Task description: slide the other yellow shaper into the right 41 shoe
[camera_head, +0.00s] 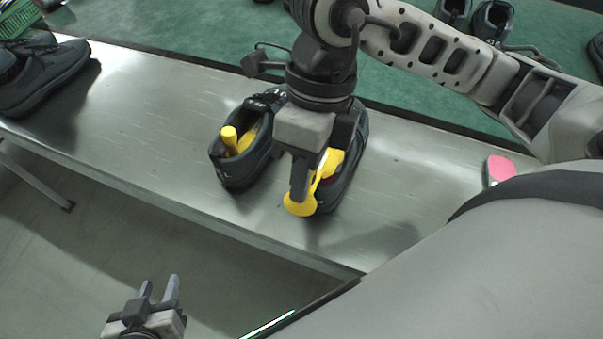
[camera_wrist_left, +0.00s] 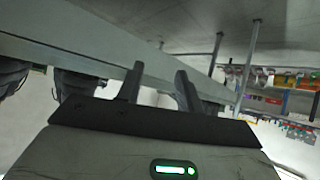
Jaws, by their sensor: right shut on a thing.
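A pair of dark shoes stands on the metal bench in the head view. The left one (camera_head: 226,172) has a yellow shaper (camera_head: 240,140) inside it, with its knob at the heel opening. The right one (camera_head: 352,160) stands beside it, partly hidden by my right arm. My right gripper (camera_head: 312,175) is shut on another yellow shaper (camera_head: 299,206). Its wide end hangs at the heel and its front part shows at the shoe's opening; how deep it sits is hidden. My left gripper (camera_head: 159,286) is open and empty, off the bench's front edge; its fingers also show in the left wrist view (camera_wrist_left: 158,88).
The metal bench (camera_head: 150,100) has free room left of the pair. Another dark shoe (camera_head: 45,75) stands at its left end. A pink-topped object (camera_head: 499,168) lies at the right. More shoes (camera_head: 490,20) and a green basket (camera_head: 18,18) are on the green surface behind.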

